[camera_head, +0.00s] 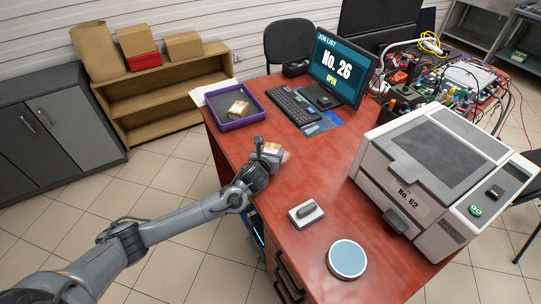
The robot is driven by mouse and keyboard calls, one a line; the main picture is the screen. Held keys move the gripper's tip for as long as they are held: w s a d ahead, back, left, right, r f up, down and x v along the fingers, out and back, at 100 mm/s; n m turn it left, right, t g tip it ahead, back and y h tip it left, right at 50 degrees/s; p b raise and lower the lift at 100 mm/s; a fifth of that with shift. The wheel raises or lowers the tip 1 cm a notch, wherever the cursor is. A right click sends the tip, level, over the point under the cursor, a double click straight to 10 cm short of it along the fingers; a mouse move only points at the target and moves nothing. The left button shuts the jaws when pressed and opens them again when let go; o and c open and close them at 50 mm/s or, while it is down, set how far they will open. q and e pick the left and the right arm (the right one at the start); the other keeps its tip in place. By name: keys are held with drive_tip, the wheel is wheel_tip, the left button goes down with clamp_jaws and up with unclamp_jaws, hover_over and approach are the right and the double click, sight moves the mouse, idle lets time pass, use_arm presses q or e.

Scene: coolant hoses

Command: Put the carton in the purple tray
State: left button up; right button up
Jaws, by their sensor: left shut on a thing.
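The purple tray (226,127) sits at the far left corner of the red desk. A small tan and white box (238,109) lies inside it. My left gripper (271,154) is over the desk just in front of the tray, to its lower right. It is shut on a small pale, tan-topped carton (284,156), mostly hidden by the fingers. I cannot tell whether the carton touches the desk. My right gripper is not in view.
A keyboard (287,107) and a monitor (341,68) stand right of the tray. A large grey machine (440,165) fills the right side. A grey block (305,213) and a round blue-topped disc (347,259) lie at the front. The desk's middle is clear.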

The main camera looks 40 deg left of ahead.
use_arm(q)
drive_tip(key=shift+f, duration=0.35)
drive_tip(key=o, duration=1)
drive_tip(key=shift+f, duration=0.1)
drive_tip(key=shift+o, duration=0.2)
drive_tip(key=shift+s+d+r, duration=0.1)
drive_tip(key=shift+s+r, duration=0.1)
drive_tip(key=shift+r, duration=0.15)
drive_tip(key=shift+o, duration=0.3)
drive_tip(key=p+v, duration=0.3)
drive_tip(key=v, duration=0.7)
drive_tip(key=shift+s+d, duration=0.1)
drive_tip(key=shift+s, duration=0.1)
drive_tip(key=shift+o, duration=0.4)
drive_tip(key=shift+s+d+r, duration=0.1)
drive_tip(key=shift+s+d, duration=0.1)
drive_tip(key=shift+s, duration=0.3)
